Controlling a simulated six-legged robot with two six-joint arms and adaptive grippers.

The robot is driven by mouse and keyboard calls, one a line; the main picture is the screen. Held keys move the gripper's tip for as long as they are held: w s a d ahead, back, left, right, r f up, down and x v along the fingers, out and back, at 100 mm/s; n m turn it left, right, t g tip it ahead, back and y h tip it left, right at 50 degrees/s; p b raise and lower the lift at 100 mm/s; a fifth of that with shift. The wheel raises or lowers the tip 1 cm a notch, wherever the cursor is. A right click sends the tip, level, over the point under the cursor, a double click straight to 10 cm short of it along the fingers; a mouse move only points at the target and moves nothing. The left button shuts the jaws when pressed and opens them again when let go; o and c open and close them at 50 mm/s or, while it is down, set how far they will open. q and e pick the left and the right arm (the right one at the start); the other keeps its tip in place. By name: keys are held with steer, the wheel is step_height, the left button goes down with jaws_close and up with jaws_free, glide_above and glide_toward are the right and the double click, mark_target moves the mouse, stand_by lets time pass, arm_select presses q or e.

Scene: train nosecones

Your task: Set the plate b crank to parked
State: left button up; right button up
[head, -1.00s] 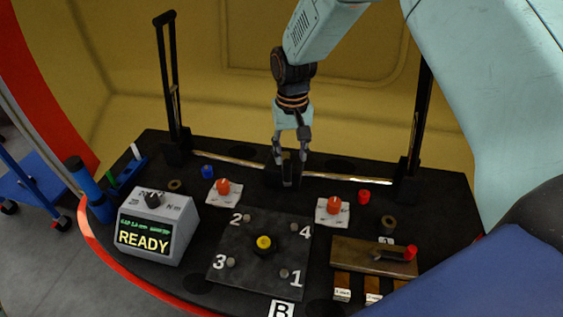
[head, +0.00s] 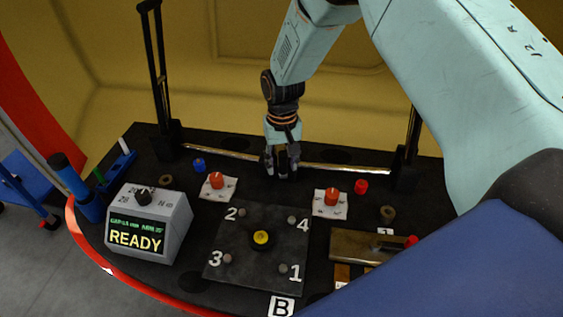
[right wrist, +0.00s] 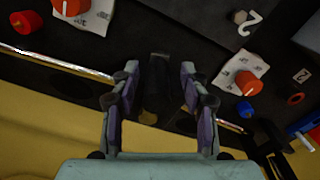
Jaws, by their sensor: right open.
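Plate B (head: 240,275) is the dark square plate with bolts numbered 1 to 4 and a yellow-topped hub (head: 261,238) at its middle, by a "B" label (head: 281,306). I cannot tell for sure which part is the crank. My left gripper is out of view.
Two orange knobs on white cards (head: 217,181) (head: 331,197) flank the space before my gripper. A READY display box (head: 140,235) stands left. A brass-coloured plate with a red-tipped handle (head: 365,245) lies right. Black posts (head: 163,80) (head: 411,150) stand at the rod's ends.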

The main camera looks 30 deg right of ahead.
steer(key=shift+s+d+r, duration=0.1)
steer(key=shift+s+d, duration=0.1)
steer(key=shift+s, duration=0.05)
steer(key=shift+w+a, duration=0.15)
steer(key=shift+w, duration=0.1)
steer(key=c, duration=0.5)
steer(key=shift+s, duration=0.1)
jaws_close()
